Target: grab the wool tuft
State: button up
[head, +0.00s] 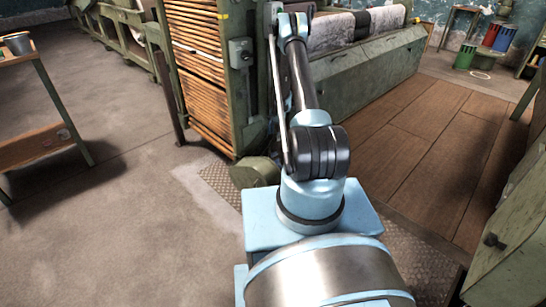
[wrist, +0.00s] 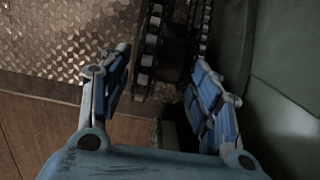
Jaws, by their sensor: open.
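My gripper (wrist: 162,62) is open in the wrist view, its two blue-padded fingers spread apart with nothing held between them. Beyond and between the fingers run dark metal chains (wrist: 150,45) beside a dark gap. I cannot make out a wool tuft in either view; it may be hidden in the shadow or behind the machine. In the head view my arm reaches up along the machine's green post, and the gripper itself cannot be made out there.
A green machine panel (wrist: 285,70) stands close on the gripper's right. Patterned metal plate (wrist: 60,40) and brown boards (wrist: 35,125) lie left. The head view shows a slatted machine side (head: 200,75), a left table (head: 35,145), a right green cabinet (head: 510,250), and open floor (head: 110,215).

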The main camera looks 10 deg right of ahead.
send_over(273, 151)
jog(key=f, duration=0.7)
jog(key=shift+s+d+f, duration=0.1)
jog(key=shift+d+f, duration=0.25)
jog(key=shift+d, duration=0.05)
jog(key=shift+a+f, duration=0.2)
jog(key=shift+f, duration=1.1)
jog(key=shift+a+f, duration=0.2)
jog(key=shift+f, duration=1.1)
jog(key=c, duration=0.9)
jog(key=shift+o, duration=0.2)
